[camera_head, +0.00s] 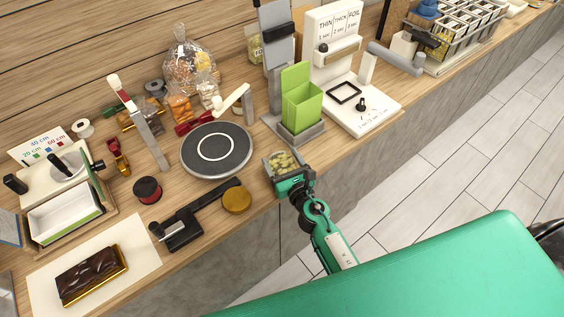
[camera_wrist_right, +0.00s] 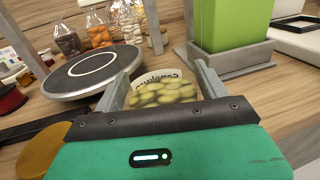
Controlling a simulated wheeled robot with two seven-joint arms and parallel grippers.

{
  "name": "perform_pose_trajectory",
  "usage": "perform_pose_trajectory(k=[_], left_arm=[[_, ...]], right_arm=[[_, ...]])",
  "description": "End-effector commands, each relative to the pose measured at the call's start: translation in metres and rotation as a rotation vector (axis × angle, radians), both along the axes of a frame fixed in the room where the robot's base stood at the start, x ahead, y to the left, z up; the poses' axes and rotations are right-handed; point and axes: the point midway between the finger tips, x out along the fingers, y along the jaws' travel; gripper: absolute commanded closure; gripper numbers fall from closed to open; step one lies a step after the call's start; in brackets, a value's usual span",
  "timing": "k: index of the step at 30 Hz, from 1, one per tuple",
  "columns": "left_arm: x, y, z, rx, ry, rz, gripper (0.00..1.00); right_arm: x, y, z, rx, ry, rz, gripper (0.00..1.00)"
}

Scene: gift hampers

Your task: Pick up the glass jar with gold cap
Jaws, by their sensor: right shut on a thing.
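A clear glass jar (camera_head: 281,160) with green olive-like pieces sits in my right gripper near the table's front edge. In the right wrist view the jar (camera_wrist_right: 162,94) shows between the two fingers, with a white printed label. No gold cap can be made out on it. My right gripper (camera_head: 287,172) is shut on this jar; its fingers (camera_wrist_right: 160,85) press on both sides. I cannot tell whether the jar touches the table. My left gripper is not in view.
A green box (camera_head: 302,105) on a grey stand is just behind the jar. A round dark turntable (camera_head: 188,165) is to the left, and a black tool with a gold-brown disc (camera_head: 237,199) lies in front of it. The floor is open beyond the table edge.

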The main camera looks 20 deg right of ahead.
Motion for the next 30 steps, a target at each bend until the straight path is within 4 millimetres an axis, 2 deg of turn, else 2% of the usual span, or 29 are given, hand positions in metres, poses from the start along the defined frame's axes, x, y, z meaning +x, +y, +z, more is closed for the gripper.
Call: perform_pose_trajectory(k=[14, 23, 30], left_arm=[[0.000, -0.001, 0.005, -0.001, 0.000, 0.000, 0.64], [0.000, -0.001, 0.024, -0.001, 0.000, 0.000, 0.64], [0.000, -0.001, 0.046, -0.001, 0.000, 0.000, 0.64]], right_arm=[[0.000, 0.000, 0.006, 0.000, -0.001, 0.001, 0.53], [0.000, 0.000, 0.026, -0.002, -0.002, 0.001, 0.53], [0.000, 0.000, 0.049, -0.002, -0.002, 0.002, 0.53]])
